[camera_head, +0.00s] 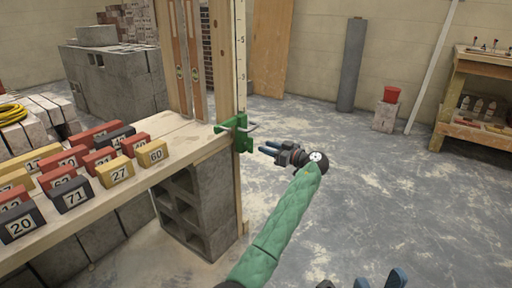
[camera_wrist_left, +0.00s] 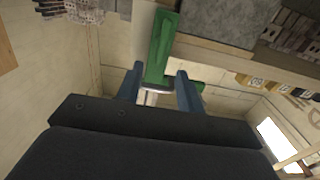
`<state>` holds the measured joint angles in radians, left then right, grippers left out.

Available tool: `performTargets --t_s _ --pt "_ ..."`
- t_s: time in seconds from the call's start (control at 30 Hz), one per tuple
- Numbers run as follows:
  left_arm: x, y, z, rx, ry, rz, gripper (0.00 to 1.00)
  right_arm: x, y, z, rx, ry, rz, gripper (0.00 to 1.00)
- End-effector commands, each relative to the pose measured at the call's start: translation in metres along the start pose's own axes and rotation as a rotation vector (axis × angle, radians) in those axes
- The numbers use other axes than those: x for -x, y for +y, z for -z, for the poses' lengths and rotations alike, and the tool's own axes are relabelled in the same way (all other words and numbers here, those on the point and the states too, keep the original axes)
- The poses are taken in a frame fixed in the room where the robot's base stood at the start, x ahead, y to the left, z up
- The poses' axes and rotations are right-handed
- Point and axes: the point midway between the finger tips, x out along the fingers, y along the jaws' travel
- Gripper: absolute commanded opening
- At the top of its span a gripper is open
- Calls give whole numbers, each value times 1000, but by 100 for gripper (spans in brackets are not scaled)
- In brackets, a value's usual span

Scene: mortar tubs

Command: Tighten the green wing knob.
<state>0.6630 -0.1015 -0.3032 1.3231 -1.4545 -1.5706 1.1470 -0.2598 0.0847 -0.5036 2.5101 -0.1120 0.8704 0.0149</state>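A green clamp (camera_head: 241,132) with a silver bar (camera_head: 251,127) sits at the end of the plank bench, against the upright post. A green bar (camera_wrist_left: 161,45) with a pale metal piece (camera_wrist_left: 155,92) below it shows in the left wrist view. I cannot tell which green part is the wing knob. My left gripper (camera_head: 266,147) is just right of and a little below the clamp in the head view. Its blue fingers (camera_wrist_left: 159,72) stand apart, one on each side of the green bar; contact is not clear. My right gripper (camera_head: 380,279) is at the bottom edge, fingers apart and empty.
Numbered blocks (camera_head: 118,170) in yellow, red and black stand on the plank bench (camera_head: 185,146). Grey hollow blocks (camera_head: 205,215) support its end. A wooden shelf (camera_head: 450,125) stands at the far right. The floor (camera_head: 420,205) on the right is clear.

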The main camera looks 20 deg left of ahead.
Motion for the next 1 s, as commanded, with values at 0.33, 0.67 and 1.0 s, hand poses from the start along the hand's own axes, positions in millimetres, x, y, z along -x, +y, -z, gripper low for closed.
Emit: performTargets --t_s 0.33,0.67,1.0 --pt "-48 -1 -2 -1 1 2 37 15 -3 -2 8 -16 16 34" --pt "-69 0 0 -1 -1 -1 37 24 -2 -3 11 -41 16 34" --pt "-69 0 -1 -1 -1 -1 0 24 -2 -3 11 -41 16 34"
